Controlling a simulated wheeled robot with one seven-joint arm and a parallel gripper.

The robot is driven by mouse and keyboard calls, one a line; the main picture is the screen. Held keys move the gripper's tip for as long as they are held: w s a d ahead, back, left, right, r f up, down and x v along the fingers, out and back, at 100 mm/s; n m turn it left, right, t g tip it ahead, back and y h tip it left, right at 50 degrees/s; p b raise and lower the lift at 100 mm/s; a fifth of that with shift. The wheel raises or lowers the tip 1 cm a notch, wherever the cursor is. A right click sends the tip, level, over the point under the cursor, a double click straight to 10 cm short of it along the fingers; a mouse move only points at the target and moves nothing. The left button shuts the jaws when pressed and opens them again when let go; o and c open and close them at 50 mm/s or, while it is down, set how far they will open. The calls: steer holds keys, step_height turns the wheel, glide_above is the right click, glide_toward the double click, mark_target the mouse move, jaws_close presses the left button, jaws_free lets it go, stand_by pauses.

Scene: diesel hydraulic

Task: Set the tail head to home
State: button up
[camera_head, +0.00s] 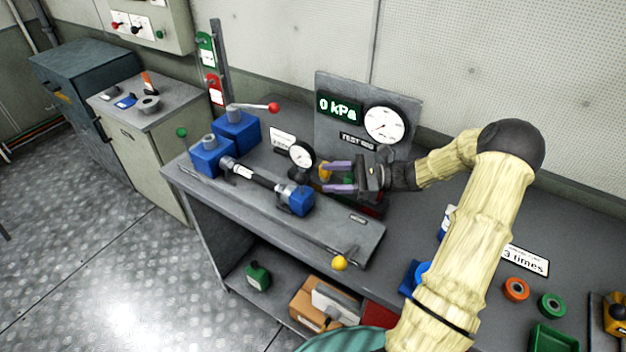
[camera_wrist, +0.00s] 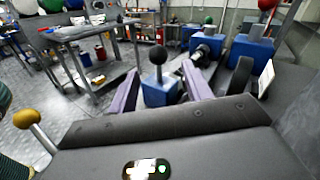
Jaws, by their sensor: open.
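A blue tail head block (camera_head: 301,201) sits on the grey test bench at the right end of a dark shaft (camera_head: 262,180). In the wrist view the tail head (camera_wrist: 158,93) stands ahead, with a black ball knob (camera_wrist: 158,57) on a stem above it. My gripper (camera_head: 327,177) has two purple fingers, spread apart with nothing between them. It is above and to the right of the tail head in the head view. In the wrist view my gripper (camera_wrist: 160,88) frames the block and knob between its fingers, apparently with a gap in depth.
Blue blocks (camera_head: 212,156) hold the shaft's left end, near a red-knobbed lever (camera_head: 273,107). A dial gauge (camera_head: 302,154) stands close left of my fingers. Behind stands a panel reading 0 kPa (camera_head: 339,106). A yellow-knobbed lever (camera_head: 340,263) sits at the bench's front right.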

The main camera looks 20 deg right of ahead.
steer(key=b+v, duration=0.1)
steer(key=v, duration=0.7)
steer(key=shift+d, duration=0.4)
steer(key=shift+s+r, duration=0.1)
step_height(320, 180, up, 10)
steer(key=p, duration=0.9)
steer(key=shift+p, duration=0.35)
